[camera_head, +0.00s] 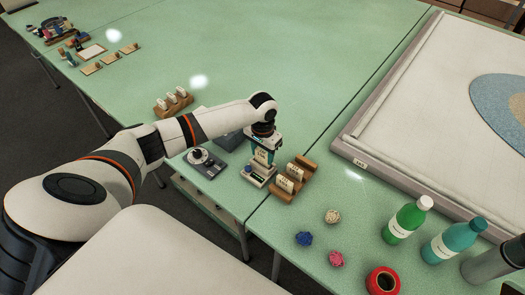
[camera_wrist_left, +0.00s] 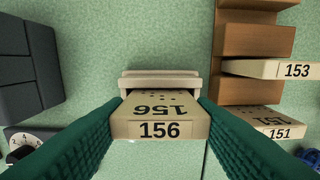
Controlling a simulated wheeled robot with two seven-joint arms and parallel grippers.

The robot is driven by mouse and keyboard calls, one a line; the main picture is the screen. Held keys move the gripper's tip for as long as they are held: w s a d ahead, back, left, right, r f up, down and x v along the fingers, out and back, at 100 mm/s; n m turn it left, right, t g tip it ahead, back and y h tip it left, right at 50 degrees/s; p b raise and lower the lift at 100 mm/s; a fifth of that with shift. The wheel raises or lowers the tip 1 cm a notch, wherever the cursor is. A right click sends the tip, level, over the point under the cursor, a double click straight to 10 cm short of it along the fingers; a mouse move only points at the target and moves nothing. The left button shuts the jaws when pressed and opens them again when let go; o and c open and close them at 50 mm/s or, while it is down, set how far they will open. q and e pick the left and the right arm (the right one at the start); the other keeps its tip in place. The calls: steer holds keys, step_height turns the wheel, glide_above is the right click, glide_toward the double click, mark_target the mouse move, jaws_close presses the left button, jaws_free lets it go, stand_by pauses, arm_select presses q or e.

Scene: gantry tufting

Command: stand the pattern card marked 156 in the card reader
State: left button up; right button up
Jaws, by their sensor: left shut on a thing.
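The pattern card marked 156 (camera_wrist_left: 160,128) is a cream block with punched dots, pinched between the teal fingers of my left gripper (camera_wrist_left: 158,132). In the head view my left gripper (camera_head: 264,154) points down with the card (camera_head: 261,157) upright in it. The card reader (camera_head: 257,177), a small pale box with a dark display and a blue knob, is directly under the card. In the wrist view a pale ledge of the reader (camera_wrist_left: 160,78) shows behind the card. The card's lower end is hidden, so I cannot tell whether it is in the slot.
A stepped wooden rack (camera_wrist_left: 250,40) beside the reader holds cards marked 153 (camera_wrist_left: 272,69) and 151 (camera_wrist_left: 268,122). A grey device with a dial (camera_head: 208,162) stands left of the reader. Yarn balls (camera_head: 304,238) and bottles (camera_head: 406,220) stand at the front right. The green table behind is largely clear.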

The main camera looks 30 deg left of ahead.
arm_select(q)
steer(key=o, duration=1.1)
steer(key=shift+c, duration=0.2)
steer(key=shift+r, duration=0.15)
step_height(320, 180, up, 12)
steer(key=b, duration=0.1)
